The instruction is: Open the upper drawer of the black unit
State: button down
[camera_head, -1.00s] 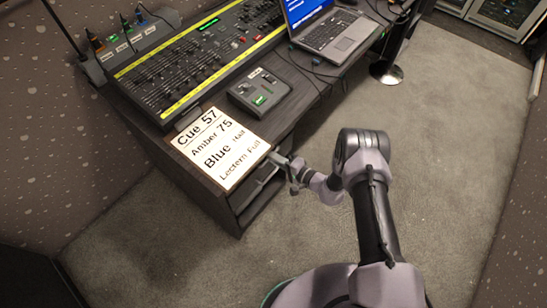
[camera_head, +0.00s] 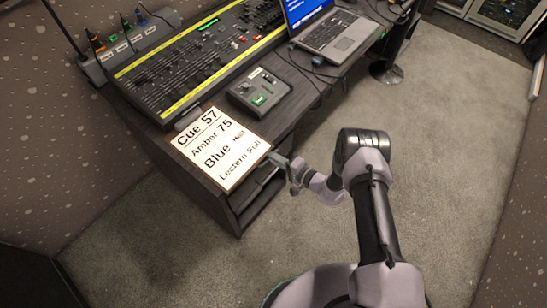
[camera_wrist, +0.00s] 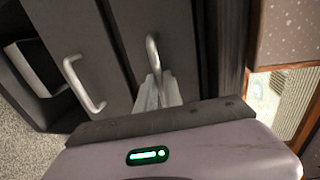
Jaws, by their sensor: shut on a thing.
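The black unit (camera_head: 226,207) stands under the near end of the desk, its drawer side facing my arm. The lower drawer's handle (camera_wrist: 84,86) is free, to the left in that view. In the head view, my gripper (camera_head: 283,162) is at the top of the unit's front, beside the cue card's corner. The arm hides part of the front, and I cannot tell how far the upper drawer stands out.
A cue card (camera_head: 220,148) lies on the desk above the unit. A lighting console (camera_head: 190,65), a small control box (camera_head: 259,92) and a laptop (camera_head: 332,32) stand farther along. Grey carpet (camera_head: 450,130) in front of the desk is clear.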

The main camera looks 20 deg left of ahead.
jog(key=f+p+v, duration=0.1)
jog(key=f+v, duration=0.2)
jog(key=v, duration=1.1)
jog(key=d+f+p+v, duration=0.1)
jog(key=f+v, duration=0.2)
jog(key=v, duration=1.1)
jog(key=shift+s+d+p, duration=0.25)
jog(key=shift+s+p, duration=0.05)
jog(key=shift+s, duration=0.15)
jog(key=c, duration=1.5)
grip_release()
jog(key=p+v, duration=0.2)
jog(key=v, duration=1.5)
jog(key=shift+s+d, duration=0.15)
